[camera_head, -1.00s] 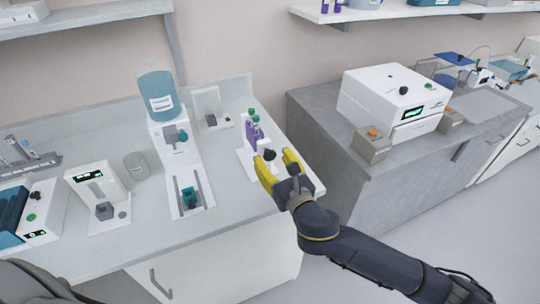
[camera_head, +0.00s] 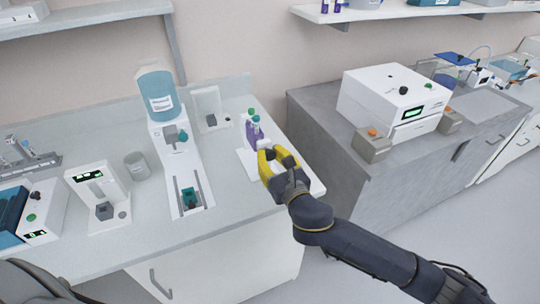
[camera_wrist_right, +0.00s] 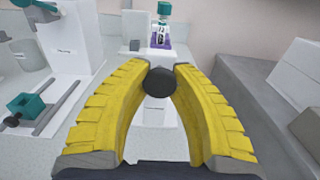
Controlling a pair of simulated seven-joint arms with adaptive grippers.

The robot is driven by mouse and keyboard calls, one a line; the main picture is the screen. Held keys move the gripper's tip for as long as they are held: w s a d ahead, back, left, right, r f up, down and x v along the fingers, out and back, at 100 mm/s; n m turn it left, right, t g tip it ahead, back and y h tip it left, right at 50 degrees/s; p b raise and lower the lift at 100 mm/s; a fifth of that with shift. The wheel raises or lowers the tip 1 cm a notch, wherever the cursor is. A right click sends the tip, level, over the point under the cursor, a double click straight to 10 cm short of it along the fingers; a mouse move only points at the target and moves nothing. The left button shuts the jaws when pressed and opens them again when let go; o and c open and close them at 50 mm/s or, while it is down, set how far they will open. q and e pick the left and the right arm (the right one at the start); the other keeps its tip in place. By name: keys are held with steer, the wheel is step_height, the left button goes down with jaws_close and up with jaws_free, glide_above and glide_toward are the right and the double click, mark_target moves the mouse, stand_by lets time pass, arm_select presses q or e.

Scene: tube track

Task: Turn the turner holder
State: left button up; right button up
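The turner holder (camera_head: 249,165) is a white stand at the right end of the left bench. Purple tubes (camera_head: 253,131) with green caps stand at its back, and a purple piece with a green cap (camera_wrist_right: 161,37) shows in the right wrist view. The yellow fingers of my right gripper (camera_head: 279,156) are closed in at the stand's front end. In the right wrist view, the fingertips of my right gripper (camera_wrist_right: 160,72) touch both sides of a round black knob (camera_wrist_right: 159,83). The fingers hide the knob in the head view. My left gripper is out of view.
Left of the holder stands a white dispenser with a blue bottle (camera_head: 158,96); its slot (camera_head: 189,193) holds a teal block. A small white device (camera_head: 210,107) is behind. A grey bench (camera_head: 350,185) with a white machine (camera_head: 393,103) stands right, across a gap.

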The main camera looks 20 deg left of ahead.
jaws_close()
